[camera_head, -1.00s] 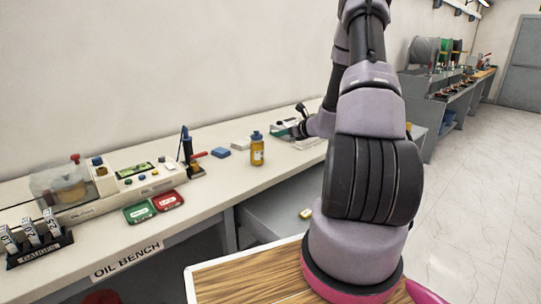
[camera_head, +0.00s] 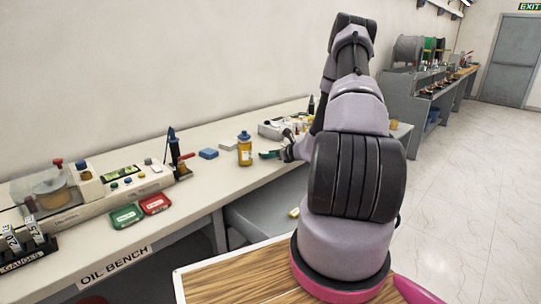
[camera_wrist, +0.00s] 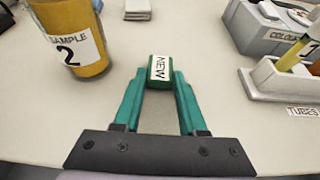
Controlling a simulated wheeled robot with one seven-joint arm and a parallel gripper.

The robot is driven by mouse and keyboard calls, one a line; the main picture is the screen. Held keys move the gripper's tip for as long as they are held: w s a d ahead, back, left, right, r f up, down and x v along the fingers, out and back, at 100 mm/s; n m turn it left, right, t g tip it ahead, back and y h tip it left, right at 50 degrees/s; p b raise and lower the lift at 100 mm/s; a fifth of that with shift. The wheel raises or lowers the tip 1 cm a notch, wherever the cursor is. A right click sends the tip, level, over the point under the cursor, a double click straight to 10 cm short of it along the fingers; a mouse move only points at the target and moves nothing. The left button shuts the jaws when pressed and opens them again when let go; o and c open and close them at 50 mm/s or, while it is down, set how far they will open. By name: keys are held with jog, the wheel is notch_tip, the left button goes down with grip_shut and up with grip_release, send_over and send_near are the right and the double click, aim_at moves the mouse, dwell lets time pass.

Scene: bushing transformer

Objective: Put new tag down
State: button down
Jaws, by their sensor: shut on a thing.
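My gripper (camera_wrist: 158,88) has green fingers and is shut on the new tag (camera_wrist: 160,70), a small green block with a white label reading NEW. In the wrist view the tag sits between the fingertips, over the pale bench top. I cannot tell whether it touches the bench. In the head view my gripper (camera_head: 274,154) is at the bench, just right of the yellow sample bottle, and the tag is too small to make out.
The bottle labelled SAMPLE 2 (camera_wrist: 72,40) stands close to the left. At right are a grey COLOUR box (camera_wrist: 268,28) and a tube rack (camera_wrist: 280,82). Green (camera_head: 126,216) and red (camera_head: 155,203) trays lie farther left on the oil bench (camera_head: 210,185). Bare bench surrounds the tag.

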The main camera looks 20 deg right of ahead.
jog(key=shift+c, duration=2.3)
grip_release()
jog(key=shift+f, duration=0.1)
jog(key=v, duration=1.1)
jog(key=s+a+r+n+g+y, duration=0.2)
jog(key=s+a+r+n+g, duration=0.15)
jog(key=a+r+n, duration=0.55)
jog(key=s+a+r+n+g+y, duration=0.35)
jog(key=a+r+n, duration=0.25)
jog(key=a+r, duration=0.55)
jog(key=s+r+n+h, duration=0.4)
jog(key=s+r+n, duration=0.2)
jog(key=s+r, duration=0.2)
jog(key=s+a+r+n+t+h, duration=0.1)
jog(key=s+r+n+h, duration=0.3)
jog(key=s+r+n, duration=0.3)
jog(key=s, duration=0.5)
jog(key=shift+a+r, duration=0.2)
jog(key=shift+r, duration=0.2)
